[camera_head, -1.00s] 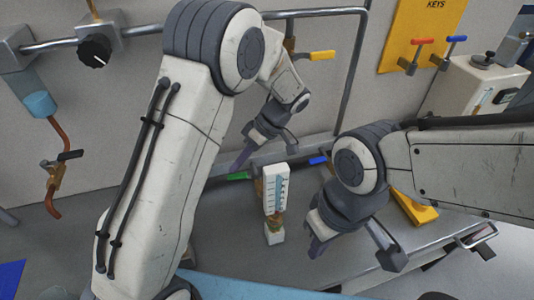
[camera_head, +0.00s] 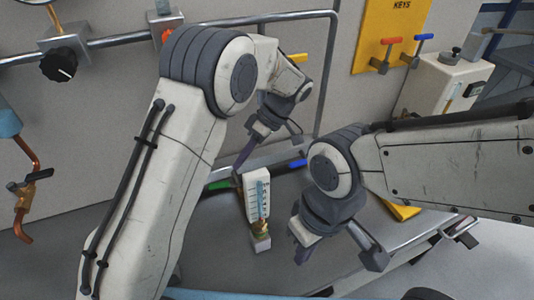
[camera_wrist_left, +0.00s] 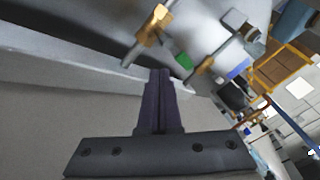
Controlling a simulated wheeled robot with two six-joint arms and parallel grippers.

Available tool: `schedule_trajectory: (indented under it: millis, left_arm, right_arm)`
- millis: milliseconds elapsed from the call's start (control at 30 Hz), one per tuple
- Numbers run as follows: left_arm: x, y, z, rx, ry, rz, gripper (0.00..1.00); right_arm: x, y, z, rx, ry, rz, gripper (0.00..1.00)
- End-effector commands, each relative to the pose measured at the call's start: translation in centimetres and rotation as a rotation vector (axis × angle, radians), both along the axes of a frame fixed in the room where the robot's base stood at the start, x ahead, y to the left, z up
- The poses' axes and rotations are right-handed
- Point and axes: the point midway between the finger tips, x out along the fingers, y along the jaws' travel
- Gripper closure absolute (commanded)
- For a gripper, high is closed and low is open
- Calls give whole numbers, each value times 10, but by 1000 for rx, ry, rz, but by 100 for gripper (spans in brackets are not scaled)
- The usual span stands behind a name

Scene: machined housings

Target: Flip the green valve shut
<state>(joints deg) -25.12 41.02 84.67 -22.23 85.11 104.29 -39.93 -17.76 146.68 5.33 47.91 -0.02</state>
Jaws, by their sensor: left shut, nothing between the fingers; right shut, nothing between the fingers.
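The green valve handle (camera_head: 218,185) shows low in the head view, left of the gauge block, partly hidden by my left arm. It also shows in the left wrist view (camera_wrist_left: 184,60), beyond my fingertips. My left gripper (camera_head: 239,170) is shut and empty, its fingers pointing down beside the gauge, to the right of the green handle. In the left wrist view its closed fingers (camera_wrist_left: 160,78) appear apart from the handle. My right gripper (camera_head: 301,258) is shut and empty, lower and to the right of the gauge.
A white gauge block (camera_head: 257,195) stands beside the green handle. A blue handle (camera_head: 298,163) lies behind, between my arms. A yellow key board (camera_head: 379,32) and a white box (camera_head: 440,85) are at upper right. Pipes and a black knob (camera_head: 58,66) line the wall.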

Motion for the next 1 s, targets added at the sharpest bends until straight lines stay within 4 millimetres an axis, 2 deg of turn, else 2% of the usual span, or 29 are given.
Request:
schedule_trajectory:
  millis: [33,200,400,600,1000]
  left_arm:
    - [5,-11,-2,-1,-2,-3,100]
    - [19,-39,-1,-1,-1,-2,100]
    - [29,-60,0,0,-1,0,100]
    - [33,-67,0,0,0,0,100]
    - [33,-68,0,0,0,0,100]
  right_arm:
    - [0,0,-3,0,0,0,100]
    - [0,0,-5,0,0,0,100]
    - [0,0,-6,0,0,0,100]
    - [0,0,-6,0,0,0,100]
    - [0,0,-6,0,0,0,100]
